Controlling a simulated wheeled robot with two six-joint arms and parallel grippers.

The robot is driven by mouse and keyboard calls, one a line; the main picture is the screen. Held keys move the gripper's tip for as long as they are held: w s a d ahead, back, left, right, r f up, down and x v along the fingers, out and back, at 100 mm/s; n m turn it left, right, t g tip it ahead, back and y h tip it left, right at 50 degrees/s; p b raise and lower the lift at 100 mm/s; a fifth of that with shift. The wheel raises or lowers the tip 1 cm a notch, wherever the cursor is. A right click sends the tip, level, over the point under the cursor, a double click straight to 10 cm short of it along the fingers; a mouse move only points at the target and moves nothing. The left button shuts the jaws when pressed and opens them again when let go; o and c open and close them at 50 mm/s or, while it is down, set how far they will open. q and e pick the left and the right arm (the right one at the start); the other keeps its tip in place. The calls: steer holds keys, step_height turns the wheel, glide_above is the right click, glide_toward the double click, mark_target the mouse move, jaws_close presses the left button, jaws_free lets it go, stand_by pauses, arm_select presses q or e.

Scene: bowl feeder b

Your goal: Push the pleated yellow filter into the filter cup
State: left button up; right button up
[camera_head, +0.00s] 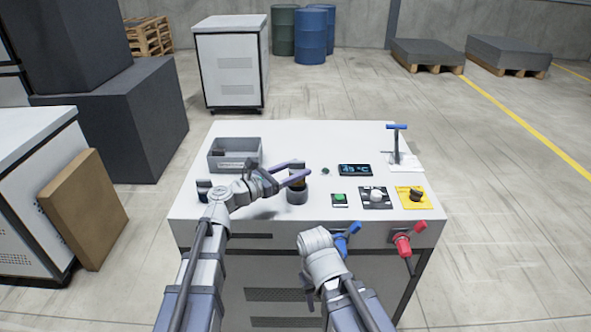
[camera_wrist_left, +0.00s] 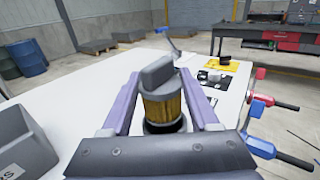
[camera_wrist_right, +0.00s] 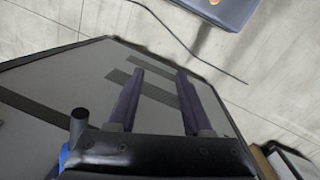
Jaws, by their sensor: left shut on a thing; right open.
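The pleated yellow filter (camera_wrist_left: 162,107) has a grey block-shaped handle on top and stands upright between the purple fingers of my left gripper (camera_wrist_left: 163,100), which is shut on it. Its lower end meets the dark filter cup (camera_wrist_left: 152,127); how deep it sits is hidden by the gripper. In the head view the grey filter cup (camera_head: 297,197) stands on the white table under the left gripper (camera_head: 297,177). My right gripper (camera_wrist_right: 160,88) is open and empty, low in front of the table, with the cabinet's slotted front behind it.
A grey bin (camera_head: 235,155) stands at the back left, and a small dark part (camera_head: 203,190) at the left. A display (camera_head: 355,170), a green button (camera_head: 340,198), knobs and a blue-handled lever (camera_head: 397,140) are to the right. Blue (camera_head: 348,238) and red (camera_head: 404,245) valve handles stick out in front.

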arm_select(q)
steer(key=shift+f+b, duration=2.6)
steer(key=shift+b, duration=0.05)
steer(key=o, duration=1.5)
steer(key=shift+s+a, duration=0.1)
steer(key=v, duration=0.7)
steer(key=shift+s+a, duration=0.2)
